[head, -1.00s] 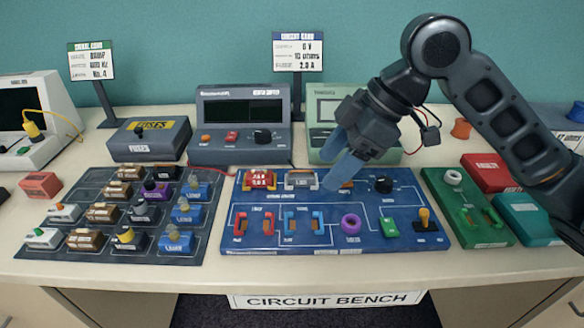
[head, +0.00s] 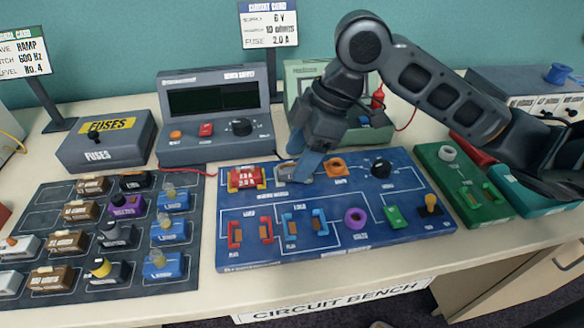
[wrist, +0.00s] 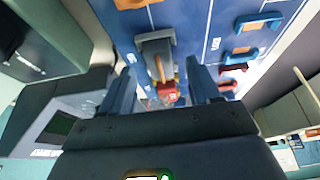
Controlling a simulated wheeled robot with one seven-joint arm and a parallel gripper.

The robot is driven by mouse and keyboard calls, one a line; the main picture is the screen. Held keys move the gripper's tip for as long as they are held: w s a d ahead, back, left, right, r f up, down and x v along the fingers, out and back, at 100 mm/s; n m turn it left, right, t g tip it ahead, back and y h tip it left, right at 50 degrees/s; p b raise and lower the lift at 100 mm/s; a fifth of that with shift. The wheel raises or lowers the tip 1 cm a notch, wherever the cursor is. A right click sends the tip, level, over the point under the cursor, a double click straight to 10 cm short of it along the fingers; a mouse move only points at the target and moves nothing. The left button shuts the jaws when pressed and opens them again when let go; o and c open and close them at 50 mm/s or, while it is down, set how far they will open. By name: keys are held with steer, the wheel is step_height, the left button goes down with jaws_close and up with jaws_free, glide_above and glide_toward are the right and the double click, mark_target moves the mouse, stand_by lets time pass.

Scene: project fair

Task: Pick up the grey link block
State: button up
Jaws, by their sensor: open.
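The grey link block (head: 284,173) sits on the blue circuit board (head: 300,253), between the red fuse block (head: 246,179) and an orange ring piece (head: 336,167). My gripper (head: 300,170) is just above it, and its blue fingers hide part of the block. In the wrist view the grey link block (wrist: 155,52) lies ahead between the lines of my two open fingers (wrist: 162,84). Nothing is held. I cannot tell whether the fingertips touch the block.
A grey bench supply (head: 213,115) and a green meter (head: 303,75) stand behind the board. A dark tray (head: 60,225) of component blocks lies to the left. A green board (head: 468,200) lies to the right. Red and blue link pieces stand along the board's front.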

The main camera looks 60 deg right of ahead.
steer(key=shift+x, duration=0.95)
steer(key=c, duration=1.1)
steer(key=shift+c, duration=0.2)
